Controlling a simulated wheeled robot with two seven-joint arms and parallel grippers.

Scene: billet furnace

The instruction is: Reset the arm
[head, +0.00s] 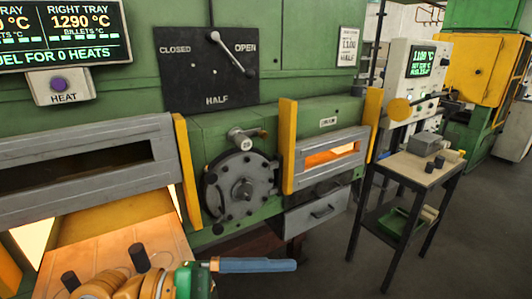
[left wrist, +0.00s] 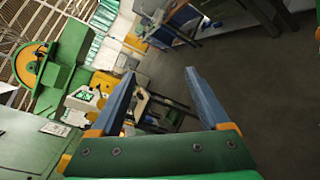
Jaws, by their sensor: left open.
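My left gripper (head: 262,265) is low in the head view, in front of the furnace. Its body is green and one blue finger points right. In the left wrist view my left gripper (left wrist: 160,75) shows two blue fingers spread wide with nothing between them. The fingers look out over the floor and the side table, apart from any object. My orange left wrist is at the bottom of the head view, by the lit tray (head: 95,242). My right gripper is not in view.
Two dark cylinders (head: 139,257) stand near my left wrist. The green furnace has a round grey hub (head: 241,190), yellow posts (head: 288,146) and a lever (head: 232,54) slanting down right. A side table (head: 420,166) stands at right. Floor (head: 480,240) is clear at lower right.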

